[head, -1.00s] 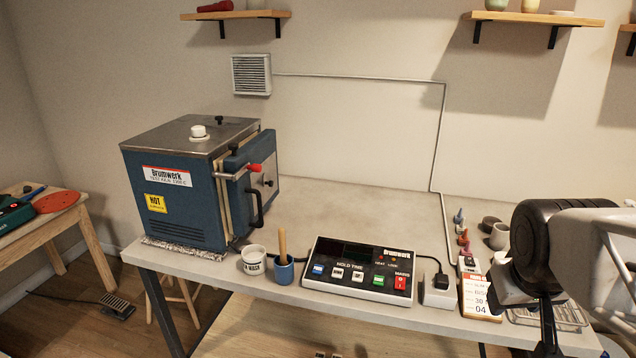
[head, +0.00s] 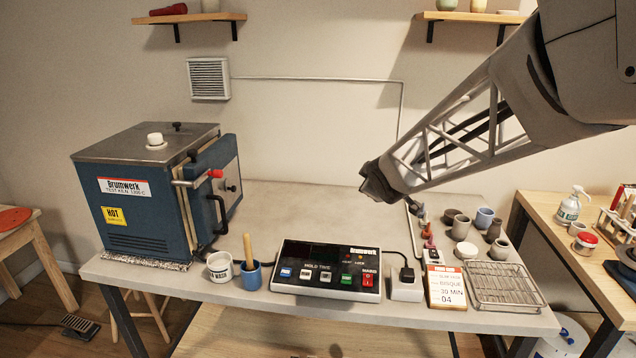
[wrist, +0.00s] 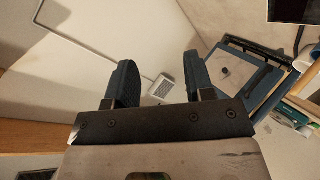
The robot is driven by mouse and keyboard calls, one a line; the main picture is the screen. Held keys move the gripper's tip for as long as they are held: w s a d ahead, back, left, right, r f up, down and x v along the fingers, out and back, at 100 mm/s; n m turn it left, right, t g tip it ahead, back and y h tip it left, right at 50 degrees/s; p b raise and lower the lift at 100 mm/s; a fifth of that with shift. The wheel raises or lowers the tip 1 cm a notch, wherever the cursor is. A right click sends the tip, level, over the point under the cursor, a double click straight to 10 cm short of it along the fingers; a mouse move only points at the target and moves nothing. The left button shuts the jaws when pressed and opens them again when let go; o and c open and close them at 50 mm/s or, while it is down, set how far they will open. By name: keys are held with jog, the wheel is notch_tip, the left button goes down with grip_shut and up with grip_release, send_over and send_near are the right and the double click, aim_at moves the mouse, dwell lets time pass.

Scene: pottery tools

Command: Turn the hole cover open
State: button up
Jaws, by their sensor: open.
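The blue kiln (head: 145,215) stands at the left of the bench, its door (head: 212,190) on its right side. A small black knob (head: 234,188) sits on the door's metal face; a similar knob shows in the wrist view (wrist: 225,72). The lid carries a white plug (head: 155,139) and a black knob (head: 177,127). I cannot tell for sure which is the hole cover. My gripper (head: 372,188) is raised above the bench, well right of the kiln and apart from it. In the wrist view its fingers (wrist: 162,80) are spread, with nothing between them.
A white cup (head: 220,265), a blue cup (head: 251,277) and a control box (head: 328,270) line the front edge. Small pots (head: 460,228) and a wire rack (head: 505,285) are at right. The bench between kiln and gripper is clear.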

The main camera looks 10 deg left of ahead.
jog(key=w+a+f+n+y, duration=0.25)
jog(key=w+a+n, duration=0.35)
jog(key=a, duration=0.4)
jog(key=n+g+y, duration=0.5)
jog(key=n+y, duration=0.6)
jog(key=n, duration=0.1)
send_near(235, 189)
jog(key=a, duration=0.1)
jog(key=shift+w+f, duration=0.15)
jog(key=shift+f, duration=0.05)
jog(key=shift+a, duration=0.15)
jog(key=shift+m+t, duration=0.3)
jog(key=shift+x, duration=3.75)
